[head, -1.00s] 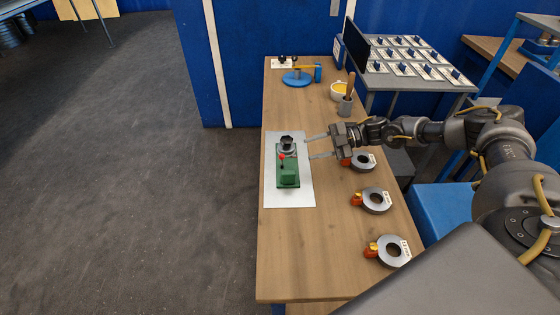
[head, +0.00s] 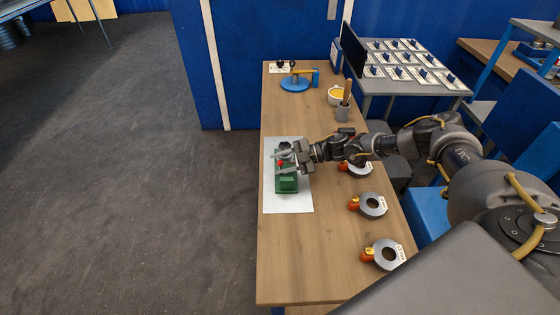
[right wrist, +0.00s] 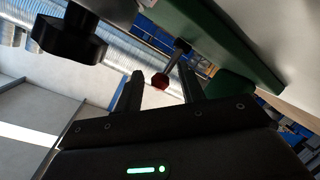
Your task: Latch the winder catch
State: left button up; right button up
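The green winder (head: 287,184) stands on a white sheet (head: 290,203) on the wooden bench. A lever with a red knob (head: 281,163) rises from it; the knob also shows in the right wrist view (right wrist: 160,81). My right gripper (head: 278,164) reaches over the winder from the right. Its fingers are apart, one on each side of the red knob, with gaps visible in the wrist view. My left gripper is out of view.
Several grey rings with orange parts, such as this ring (head: 373,204), lie along the bench's right side. A grey cup with a wooden handle (head: 343,113), a yellow-filled bowl (head: 337,96) and a blue turntable (head: 296,84) stand farther back. The bench front is clear.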

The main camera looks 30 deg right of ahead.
jog(key=shift+a+f, duration=0.1)
jog(key=shift+a, duration=0.05)
grip_shut()
jog(key=shift+w+r+p, duration=0.1)
jog(key=shift+r+p, duration=0.1)
jog(key=shift+p, duration=0.1)
jog(key=h+p, duration=0.1)
jog(key=p, duration=0.1)
jog(key=a+g+h+p, duration=0.1)
jog(key=p, duration=0.1)
jog(key=shift+w+r, duration=0.15)
jog(key=shift+r, duration=0.15)
jog(key=shift+w+a+f+h+p, duration=0.15)
jog(key=shift+f+h+p, duration=0.2)
jog(key=shift+h+p, duration=0.5)
jog(key=shift+f+g+h, duration=0.25)
jog(key=shift+f+g, duration=0.1)
jog(key=shift+g, duration=0.05)
